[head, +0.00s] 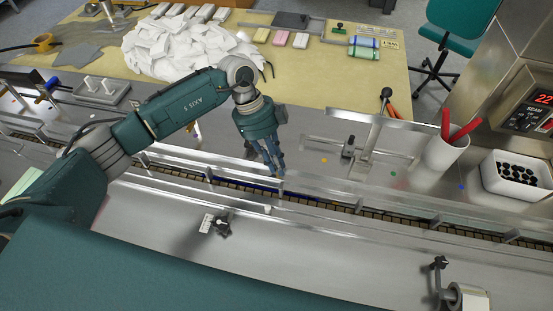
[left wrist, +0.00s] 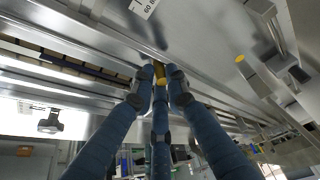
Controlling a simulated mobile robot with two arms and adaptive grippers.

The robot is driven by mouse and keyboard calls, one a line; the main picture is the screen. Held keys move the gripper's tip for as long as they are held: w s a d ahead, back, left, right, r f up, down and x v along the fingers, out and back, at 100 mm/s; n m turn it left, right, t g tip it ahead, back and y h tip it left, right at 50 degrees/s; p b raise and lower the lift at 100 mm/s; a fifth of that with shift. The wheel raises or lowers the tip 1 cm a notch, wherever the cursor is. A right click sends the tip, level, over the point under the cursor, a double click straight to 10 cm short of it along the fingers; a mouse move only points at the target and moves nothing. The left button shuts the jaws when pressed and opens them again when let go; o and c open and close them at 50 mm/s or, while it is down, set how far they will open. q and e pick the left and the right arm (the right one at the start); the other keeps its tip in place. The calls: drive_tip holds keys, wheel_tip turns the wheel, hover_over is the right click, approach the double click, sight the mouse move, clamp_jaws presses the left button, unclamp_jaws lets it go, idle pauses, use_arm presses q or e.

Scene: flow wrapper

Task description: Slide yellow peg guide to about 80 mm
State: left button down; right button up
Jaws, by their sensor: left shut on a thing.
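My left gripper (head: 277,172) reaches down to the conveyor's rails from the left in the head view. In the left wrist view its blue fingers (left wrist: 157,79) close around a small yellow peg (left wrist: 159,72) beside a metal guide rail (left wrist: 105,48). In the head view the fingers hide the peg. A white scale label with the figures 60 and 80 (left wrist: 144,6) shows at the top of the left wrist view, partly cut off. I cannot tell the peg's reading on it. My right gripper is not in view.
The slatted conveyor (head: 345,205) runs between metal rails. A lever clamp (head: 372,140) stands right of my gripper. A white cup with red handles (head: 443,157) and a white bin of black pieces (head: 513,174) stand farther right. A black-knobbed clamp (head: 222,224) is nearer.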

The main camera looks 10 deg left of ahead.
use_arm(q)
drive_tip(key=c, duration=1.8)
unclamp_jaws()
drive_tip(key=shift+w+d+r, duration=0.15)
drive_tip(key=shift+w+d, duration=0.05)
drive_tip(key=shift+w, duration=0.1)
drive_tip(key=shift+a+r, duration=0.2)
drive_tip(key=shift+r, duration=0.2)
drive_tip(key=v, duration=1.1)
